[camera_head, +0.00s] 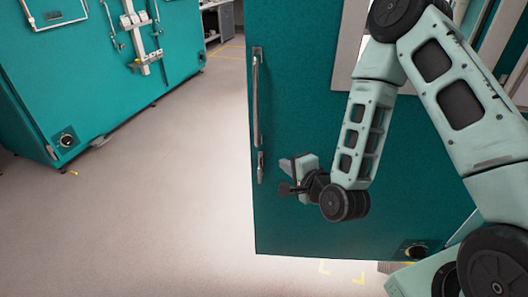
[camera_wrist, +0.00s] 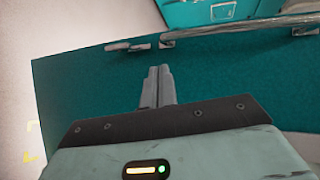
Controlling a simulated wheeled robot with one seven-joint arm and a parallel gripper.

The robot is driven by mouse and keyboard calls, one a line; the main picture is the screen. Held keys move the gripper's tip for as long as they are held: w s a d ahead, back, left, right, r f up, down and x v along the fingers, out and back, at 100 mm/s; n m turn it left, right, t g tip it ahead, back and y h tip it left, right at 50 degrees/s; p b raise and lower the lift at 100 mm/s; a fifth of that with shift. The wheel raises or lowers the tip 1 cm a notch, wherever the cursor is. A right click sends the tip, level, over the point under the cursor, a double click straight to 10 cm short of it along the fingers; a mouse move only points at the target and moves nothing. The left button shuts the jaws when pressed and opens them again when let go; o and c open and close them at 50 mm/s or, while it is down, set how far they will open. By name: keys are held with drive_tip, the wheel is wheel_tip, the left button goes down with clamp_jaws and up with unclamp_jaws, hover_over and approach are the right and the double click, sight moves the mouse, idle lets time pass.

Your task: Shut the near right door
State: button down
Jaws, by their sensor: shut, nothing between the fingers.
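The near right door (camera_head: 300,220) is a large teal panel in the middle of the head view, with floor visible under its bottom edge. A long vertical metal handle (camera_head: 256,98) runs along its left edge, with a smaller latch (camera_head: 261,167) below. My gripper (camera_head: 284,178) is in front of the door's face, a little right of and below the latch. In the wrist view its fingers (camera_wrist: 157,86) are shut together and empty over the teal door face (camera_wrist: 90,85). The handle (camera_wrist: 230,35) lies beyond the fingertips, apart from them. I cannot tell whether the gripper touches the door.
Another teal chamber (camera_head: 90,75) with white handles and latches stands at the left. Pale floor (camera_head: 170,190) between it and the door is clear. Yellow floor marks (camera_head: 358,279) show below the door. A grey cabinet (camera_head: 219,20) stands far back.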

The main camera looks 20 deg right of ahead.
sight(259, 145)
drive_tip(key=p+x, duration=0.1)
drive_tip(key=x, duration=0.7)
drive_tip(key=r+p+x, duration=0.1)
drive_tip(key=x, duration=0.3)
drive_tip(key=shift+w+a+p, duration=0.15)
drive_tip(key=shift+w+p, duration=0.15)
drive_tip(key=shift+w, duration=0.25)
